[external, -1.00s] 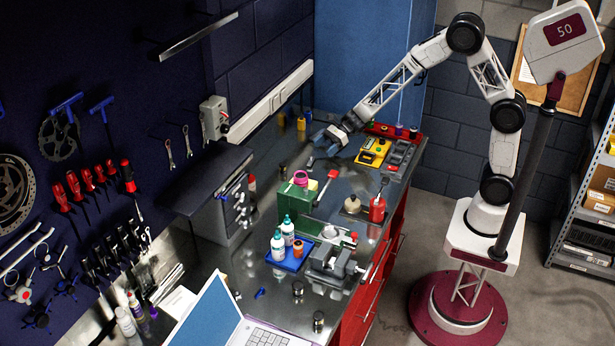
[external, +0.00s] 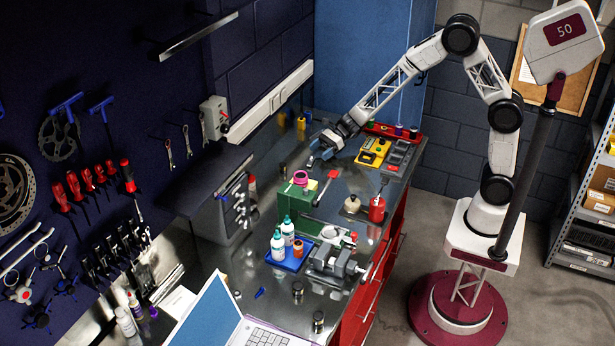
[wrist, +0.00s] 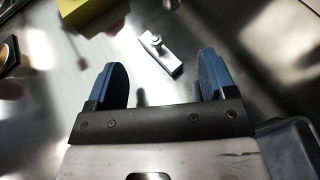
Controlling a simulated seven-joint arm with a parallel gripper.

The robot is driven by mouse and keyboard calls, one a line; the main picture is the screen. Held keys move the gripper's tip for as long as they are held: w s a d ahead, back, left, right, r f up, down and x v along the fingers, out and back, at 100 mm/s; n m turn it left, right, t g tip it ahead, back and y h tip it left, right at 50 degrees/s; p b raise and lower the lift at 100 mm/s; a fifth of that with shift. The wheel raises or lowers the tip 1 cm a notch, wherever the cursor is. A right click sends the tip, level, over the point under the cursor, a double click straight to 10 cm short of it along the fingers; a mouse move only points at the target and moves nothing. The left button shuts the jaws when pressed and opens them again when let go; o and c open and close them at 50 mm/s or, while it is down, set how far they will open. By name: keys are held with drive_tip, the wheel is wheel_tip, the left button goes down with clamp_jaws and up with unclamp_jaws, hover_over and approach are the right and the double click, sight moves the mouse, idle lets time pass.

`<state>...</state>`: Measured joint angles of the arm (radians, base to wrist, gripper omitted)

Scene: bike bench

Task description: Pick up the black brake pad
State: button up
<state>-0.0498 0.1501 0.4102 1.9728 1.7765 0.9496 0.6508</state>
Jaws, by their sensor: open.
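My gripper (external: 318,158) hangs over the far part of the metal bench in the external view. In the wrist view my gripper (wrist: 159,72) is open, with two blue fingers spread and nothing between them. A small oblong block with a round stud on top (wrist: 166,60) lies on the bench ahead of the fingers, between their lines and tilted in the picture. It has the shape of a brake pad but looks light grey under the glare, not black. I cannot make it out in the external view.
A yellow block (wrist: 90,14) is at the wrist view's upper left. In the external view a green box (external: 294,195), a red-handled tool (external: 331,175) and a yellow tray (external: 373,151) stand near my gripper. A blue tray with bottles (external: 290,262) and a vise are nearer the front.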

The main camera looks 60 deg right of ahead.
sight(311, 158)
drive_tip(key=shift+a, duration=0.15)
drive_tip(key=shift+x, duration=2.45)
drive_tip(key=shift+r, duration=0.1)
clamp_jaws()
